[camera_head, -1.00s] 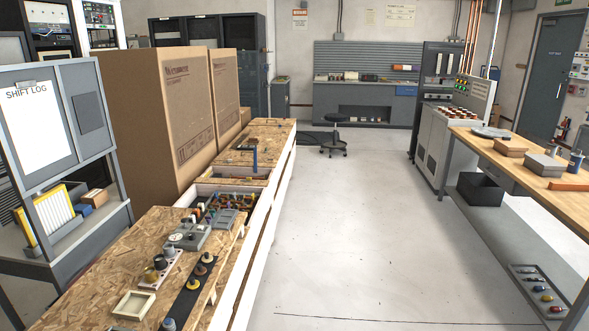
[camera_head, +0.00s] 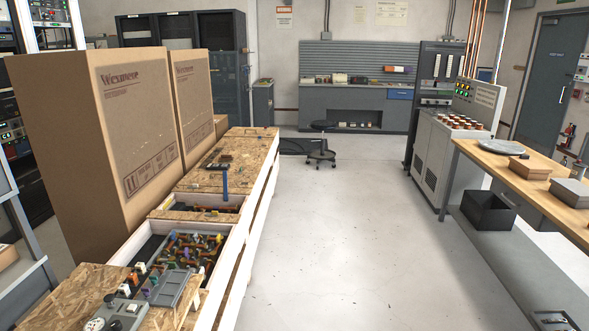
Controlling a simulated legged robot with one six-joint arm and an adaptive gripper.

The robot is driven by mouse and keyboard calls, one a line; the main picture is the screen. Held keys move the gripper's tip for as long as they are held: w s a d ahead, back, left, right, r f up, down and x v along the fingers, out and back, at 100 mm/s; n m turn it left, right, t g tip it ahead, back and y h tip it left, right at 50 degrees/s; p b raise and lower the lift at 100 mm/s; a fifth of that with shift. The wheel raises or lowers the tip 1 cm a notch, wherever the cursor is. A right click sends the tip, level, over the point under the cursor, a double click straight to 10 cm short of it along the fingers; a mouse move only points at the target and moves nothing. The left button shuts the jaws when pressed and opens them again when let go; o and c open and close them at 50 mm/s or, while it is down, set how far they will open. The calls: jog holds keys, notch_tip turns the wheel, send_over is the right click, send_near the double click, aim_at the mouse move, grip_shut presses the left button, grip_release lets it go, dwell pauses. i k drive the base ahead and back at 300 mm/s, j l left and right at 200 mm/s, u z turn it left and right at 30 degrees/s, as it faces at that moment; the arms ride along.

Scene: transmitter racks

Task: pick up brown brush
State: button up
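I cannot make out a brown brush for certain in the head view. Small dark items (camera_head: 219,164) lie on the particle-board crate top (camera_head: 247,152), too small to identify. An open crate section (camera_head: 150,228) holds several orange, yellow and dark small parts, too jumbled to tell apart. My gripper is not in view.
Large cardboard boxes (camera_head: 110,140) stand along the left of the crates. A wooden workbench (camera_head: 535,183) is on the right, with a black bin (camera_head: 488,211) on its lower shelf. The floor aisle (camera_head: 335,235) between is clear up to a stool (camera_head: 320,150).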

aim_at(223, 158)
jog(key=i+l, duration=0.1)
jog(key=i, duration=5.5)
jog(key=i+j+u, duration=0.1)
jog(key=i+u, duration=0.3)
jog(key=i+l+u, duration=0.15)
jog(key=i+u, duration=0.25)
jog(key=i, duration=0.2)
jog(key=i+u, duration=0.15)
jog(key=u, duration=0.25)
jog(key=i+u, duration=0.15)
jog(key=u, duration=0.2)
jog(key=i+u, duration=0.15)
jog(key=u, duration=0.25)
jog(key=i+u, duration=0.1)
jog(key=u, duration=0.25)
jog(key=i+l+u, duration=0.1)
jog(key=u, duration=0.25)
jog(key=i+l+u, duration=0.2)
jog(key=u, duration=0.15)
jog(key=i, duration=0.1)
